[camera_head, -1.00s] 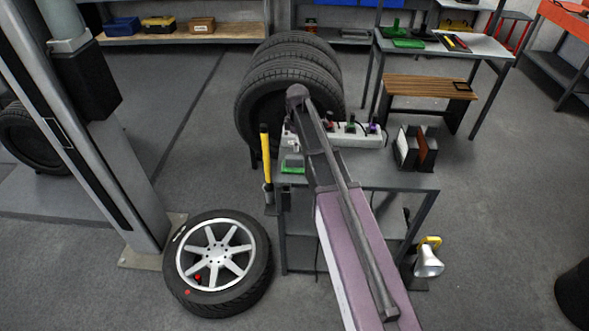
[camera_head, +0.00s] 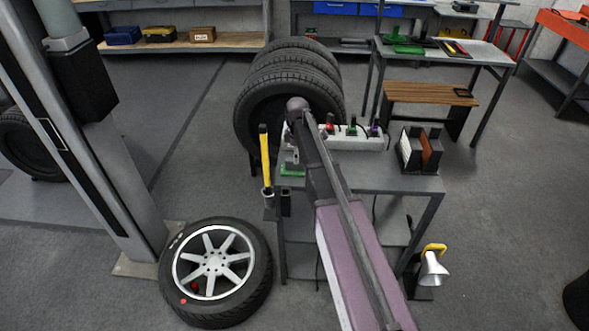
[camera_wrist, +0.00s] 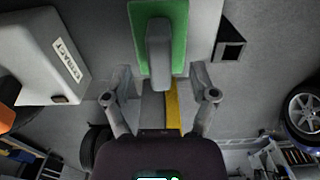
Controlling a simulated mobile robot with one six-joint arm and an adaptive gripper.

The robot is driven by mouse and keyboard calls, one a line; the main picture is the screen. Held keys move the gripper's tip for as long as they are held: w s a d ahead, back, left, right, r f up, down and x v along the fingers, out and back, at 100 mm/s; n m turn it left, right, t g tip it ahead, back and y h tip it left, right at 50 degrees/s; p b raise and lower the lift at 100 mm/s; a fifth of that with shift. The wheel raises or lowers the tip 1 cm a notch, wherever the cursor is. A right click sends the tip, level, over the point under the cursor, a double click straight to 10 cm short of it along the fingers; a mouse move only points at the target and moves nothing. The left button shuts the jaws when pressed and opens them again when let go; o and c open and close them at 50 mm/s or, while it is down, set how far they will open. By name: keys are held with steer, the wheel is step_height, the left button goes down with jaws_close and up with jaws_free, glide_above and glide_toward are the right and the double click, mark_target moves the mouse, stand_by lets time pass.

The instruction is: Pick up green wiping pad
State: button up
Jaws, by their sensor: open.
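The green wiping pad (camera_wrist: 176,45) is a green slab with a grey block handle on top. It lies at the top middle of the wrist view, ahead of my gripper (camera_wrist: 162,97). The fingers are spread apart and empty, and the handle's lower end lies just beyond the gap between them. In the head view the green of the pad (camera_head: 293,171) shows at the left edge of the grey table (camera_head: 400,178), partly hidden by my gripper and arm.
A white power strip (camera_head: 355,139) with plugs runs along the table's back. A holder with upright folders (camera_head: 420,149) stands at right. A yellow-handled tool (camera_head: 265,155) hangs at the table's left side. A wheel (camera_head: 215,268) lies on the floor; stacked tyres (camera_head: 290,85) stand behind.

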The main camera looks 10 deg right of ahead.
mark_target(295, 166)
steer(key=shift+w+a+f+b, duration=0.1)
steer(key=shift+a+f+b, duration=0.05)
steer(key=shift+f+b, duration=2.45)
jaws_close()
